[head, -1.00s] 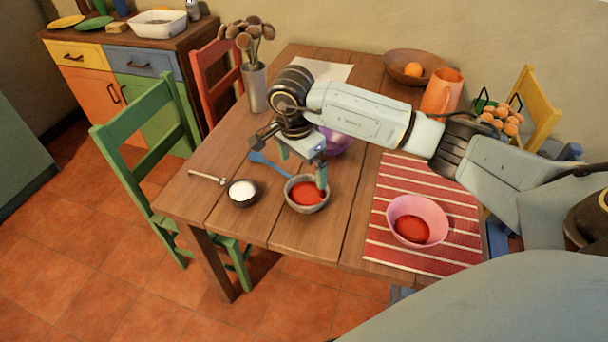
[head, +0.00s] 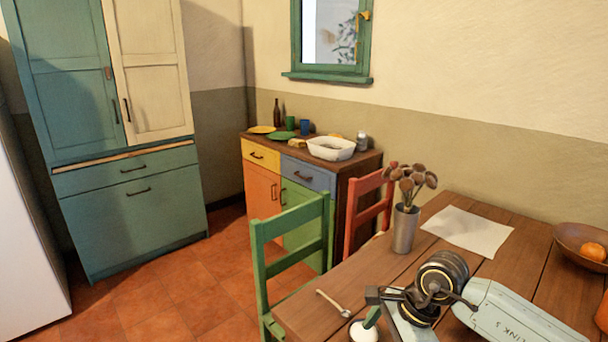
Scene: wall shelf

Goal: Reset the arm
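My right arm comes in from the lower right over the wooden table (head: 540,285). Its dark wrist joint and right gripper (head: 392,322) are at the bottom edge of the head view. One green finger shows, close to a small bowl of white stuff (head: 363,332). The rest of the gripper is cut off by the frame, so its opening is hidden. My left gripper is not in view.
A metal cup of wooden spoons (head: 405,228), a paper sheet (head: 468,230), a small spoon (head: 333,303) and a bowl with an orange fruit (head: 582,243) are on the table. A green chair (head: 290,225) and red chair (head: 368,212) stand beside it. Floor (head: 180,300) is clear at left.

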